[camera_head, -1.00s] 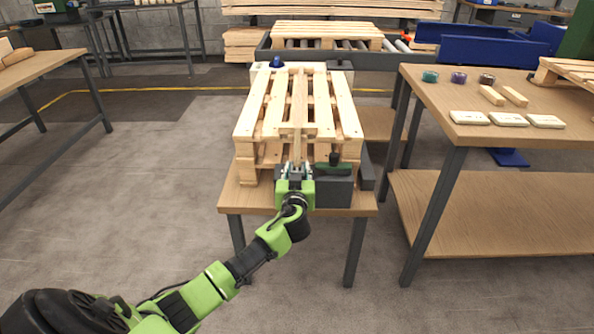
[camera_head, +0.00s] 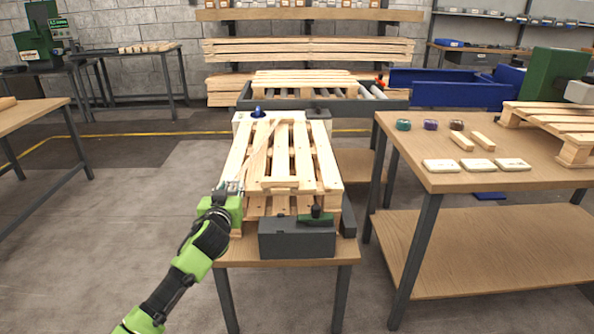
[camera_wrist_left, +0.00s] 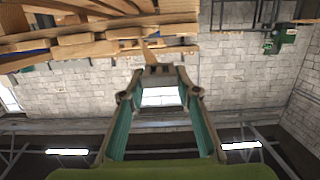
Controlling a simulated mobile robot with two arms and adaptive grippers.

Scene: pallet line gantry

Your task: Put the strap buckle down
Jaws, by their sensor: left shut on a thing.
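My left gripper (camera_head: 232,188) is at the left front corner of the wooden pallet stack (camera_head: 302,158). It is shut on the near end of a long, thin wood-coloured strip (camera_head: 259,148), which slants away over the top slats to the right. In the left wrist view, the fingertips (camera_wrist_left: 158,72) close together and the strip (camera_wrist_left: 148,52) runs on beyond them. I cannot make out a strap buckle on the strip or between the fingers. My right gripper is not in view.
The stack stands on a small wooden table (camera_head: 285,250). A dark grey block (camera_head: 297,240) with a green, black-knobbed tool (camera_head: 317,213) is at its front. A workbench (camera_head: 430,180) at the right holds white packs, small coils and blocks. A roller conveyor (camera_head: 370,96) is behind.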

